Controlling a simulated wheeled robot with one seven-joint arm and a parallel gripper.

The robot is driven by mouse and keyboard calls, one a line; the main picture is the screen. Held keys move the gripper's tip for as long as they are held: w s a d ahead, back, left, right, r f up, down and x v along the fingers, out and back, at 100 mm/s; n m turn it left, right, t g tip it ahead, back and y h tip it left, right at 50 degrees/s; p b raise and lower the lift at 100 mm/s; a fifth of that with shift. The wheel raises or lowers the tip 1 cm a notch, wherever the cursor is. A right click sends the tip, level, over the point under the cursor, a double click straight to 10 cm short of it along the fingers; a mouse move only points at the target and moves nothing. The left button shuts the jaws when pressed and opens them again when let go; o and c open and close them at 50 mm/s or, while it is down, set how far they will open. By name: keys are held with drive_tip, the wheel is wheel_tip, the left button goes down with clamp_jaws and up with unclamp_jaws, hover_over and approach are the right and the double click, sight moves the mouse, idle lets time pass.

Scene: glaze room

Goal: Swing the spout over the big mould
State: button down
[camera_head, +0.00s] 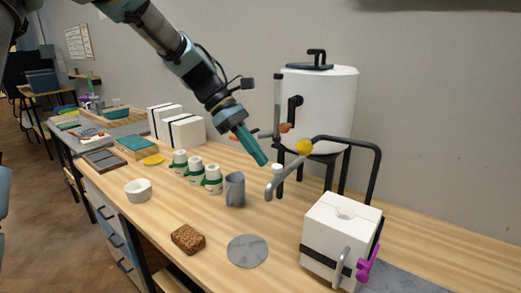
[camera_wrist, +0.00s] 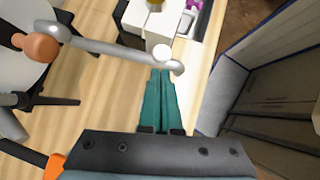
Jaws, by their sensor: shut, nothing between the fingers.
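A white tank (camera_head: 325,105) stands on a dark stand at the back. Its grey spout (camera_head: 291,170) reaches forward, and its bent-down end hangs over bare table, left of the white block mould. A white knob (camera_wrist: 162,52) sits near the spout's end. The white block mould (camera_head: 323,232), with a hole on top, a black strap and a purple clamp (camera_head: 367,268), stands at the front right. It also shows in the wrist view (camera_wrist: 133,17). My gripper (camera_head: 264,162) has its teal fingers together, empty, close to the spout's end; contact is unclear. In the wrist view, the fingertips (camera_wrist: 161,73) point at the white knob.
A grey jug (camera_head: 235,189), several green-banded white bottles (camera_head: 196,172), a white bowl (camera_head: 138,190), a brown sponge (camera_head: 187,239) and a grey disc (camera_head: 247,251) are on the table. Strapped white blocks (camera_head: 187,130) stand at the back left. A dark frame (camera_head: 378,165) rises behind the mould.

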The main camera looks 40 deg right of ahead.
drive_tip(key=shift+s+d+f, duration=0.1)
drive_tip(key=shift+s+d, duration=0.1)
drive_tip(key=shift+s, duration=0.2)
drive_tip(key=shift+s, duration=0.1)
drive_tip(key=shift+s+d+n+h, duration=0.1)
drive_tip(key=shift+s+n+h, duration=0.3)
drive_tip(key=shift+s+n, duration=0.35)
drive_tip(key=s+d+n+t+h, duration=0.2)
drive_tip(key=s+d+n+t, duration=0.1)
drive_tip(key=s, duration=0.3)
drive_tip(key=shift+s+n, duration=0.3)
drive_tip(key=shift+n, duration=0.55)
drive_tip(key=shift+w, duration=0.1)
